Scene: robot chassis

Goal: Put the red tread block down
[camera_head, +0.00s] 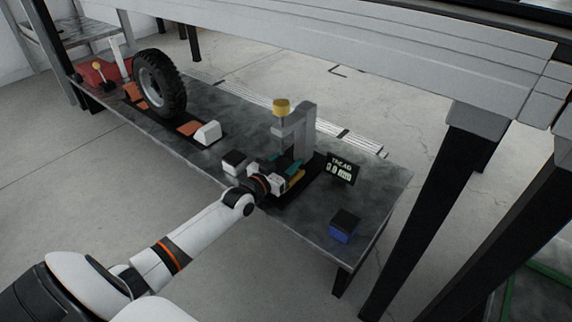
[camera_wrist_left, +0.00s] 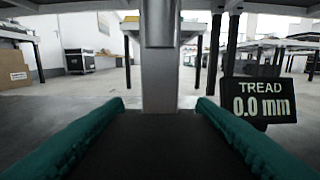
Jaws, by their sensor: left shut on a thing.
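My left gripper (camera_head: 290,167) reaches to the foot of a grey gauge stand (camera_head: 304,126) with a yellow-topped plunger (camera_head: 281,107). In the left wrist view its teal fingers (camera_wrist_left: 162,106) lie on both sides of a dark flat surface (camera_wrist_left: 150,150), which seems to be the top of the held block. No red side of the tread block shows, so its colour and whether it touches the stand's base cannot be told. A display (camera_head: 342,168) beside the stand reads TREAD 0.0 mm; it also shows in the left wrist view (camera_wrist_left: 263,101). My right gripper is not in view.
A black-topped blue block (camera_head: 344,227) stands near the right end of the grey bench (camera_head: 378,187). A black-topped white block (camera_head: 234,162) is left of the stand. Bench between display and blue block is clear.

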